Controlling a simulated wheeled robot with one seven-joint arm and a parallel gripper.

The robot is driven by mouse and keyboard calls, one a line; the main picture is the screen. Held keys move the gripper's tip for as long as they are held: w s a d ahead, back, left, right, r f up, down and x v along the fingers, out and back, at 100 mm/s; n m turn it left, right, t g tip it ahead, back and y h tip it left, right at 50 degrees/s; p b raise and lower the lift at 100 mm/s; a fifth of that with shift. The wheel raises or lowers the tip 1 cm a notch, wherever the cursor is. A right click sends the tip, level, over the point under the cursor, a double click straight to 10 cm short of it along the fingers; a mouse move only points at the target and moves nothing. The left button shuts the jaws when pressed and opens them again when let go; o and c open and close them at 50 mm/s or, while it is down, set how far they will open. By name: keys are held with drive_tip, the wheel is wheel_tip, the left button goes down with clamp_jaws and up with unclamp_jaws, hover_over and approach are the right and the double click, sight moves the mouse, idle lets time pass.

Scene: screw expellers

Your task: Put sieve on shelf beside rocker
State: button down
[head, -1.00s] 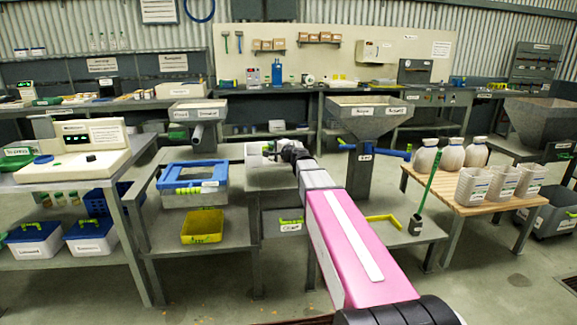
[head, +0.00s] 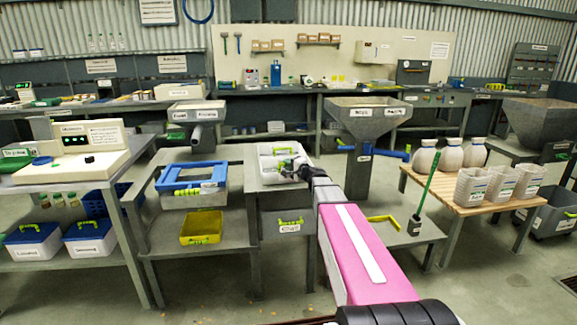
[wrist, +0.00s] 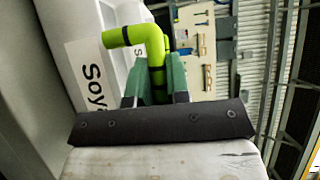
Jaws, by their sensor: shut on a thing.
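My gripper (head: 287,166) is at the white bin (head: 273,150) on the grey bench, right of the blue frame. In the wrist view my gripper (wrist: 157,82) is shut on a bright green bent handle (wrist: 148,37). Behind it is a white wall with a label starting "Soy" (wrist: 85,75). A yellow tray (head: 201,227) lies on the lower shelf. No label clearly reads sieve or rocker, so I cannot tell which things these are.
A grey hopper on a column (head: 363,120) stands right of my gripper. A drawer with a green handle (head: 290,222) is below the bin. A white scale (head: 80,145) is on the left bench. A wooden table (head: 450,200) with jugs and cups is at right.

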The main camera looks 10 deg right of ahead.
drive_tip(key=c, duration=1.1)
unclamp_jaws()
drive_tip(key=v, duration=1.2)
drive_tip(key=s+a+f+n+g+h, duration=0.2)
drive_tip(key=s+a+f+n+g, duration=0.65)
drive_tip(key=s+f, duration=0.55)
drive_tip(key=s+d+f+n+g+h, duration=0.2)
drive_tip(key=s+f+g+h, duration=0.4)
drive_tip(key=s+f, duration=0.3)
drive_tip(key=s+n+h, duration=0.1)
drive_tip(key=s, duration=0.2)
drive_tip(key=shift+s+h, duration=0.25)
drive_tip(key=shift+h, duration=0.15)
drive_tip(key=shift+g, duration=0.25)
